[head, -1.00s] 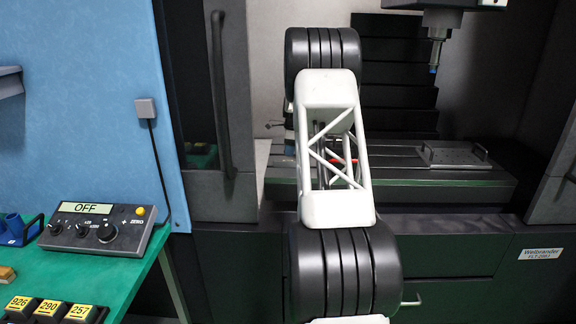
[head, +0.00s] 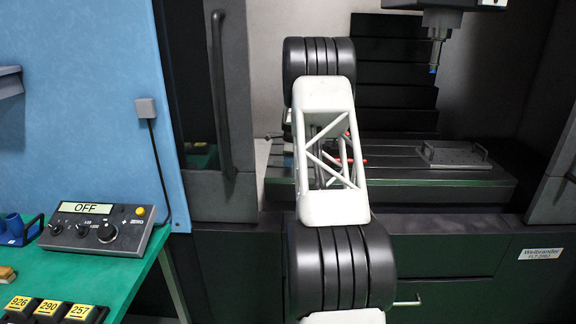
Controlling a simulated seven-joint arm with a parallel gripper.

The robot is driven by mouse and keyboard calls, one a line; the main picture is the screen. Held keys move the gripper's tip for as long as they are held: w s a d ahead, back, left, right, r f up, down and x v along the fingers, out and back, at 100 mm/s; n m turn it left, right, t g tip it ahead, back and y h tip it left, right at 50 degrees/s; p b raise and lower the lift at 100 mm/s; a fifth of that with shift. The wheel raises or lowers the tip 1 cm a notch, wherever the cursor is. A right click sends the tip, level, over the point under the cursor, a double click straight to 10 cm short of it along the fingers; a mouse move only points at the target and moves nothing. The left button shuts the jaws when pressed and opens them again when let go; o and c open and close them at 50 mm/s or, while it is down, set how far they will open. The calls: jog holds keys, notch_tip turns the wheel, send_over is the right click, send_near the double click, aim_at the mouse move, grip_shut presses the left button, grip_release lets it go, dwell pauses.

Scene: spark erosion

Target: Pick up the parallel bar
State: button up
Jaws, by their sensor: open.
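I cannot make out the parallel bar in the head view. My own arm stands in front of the machine's worktable (head: 400,172) and covers its left part. My gripper is hidden behind the arm, so its fingers and anything between them do not show. A small red thing (head: 355,161) shows beside and through the arm's lattice link, at table height; I cannot tell what it is.
A flat plate with a handle (head: 455,155) lies on the worktable's right, below the machine head (head: 436,50). A cabinet door with a black handle (head: 222,100) stands left. A green bench (head: 95,272) holds a control box (head: 100,226) and numbered blocks (head: 50,310).

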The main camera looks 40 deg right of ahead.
jog(key=shift+f, duration=0.4)
grip_shut()
dwell(0.4)
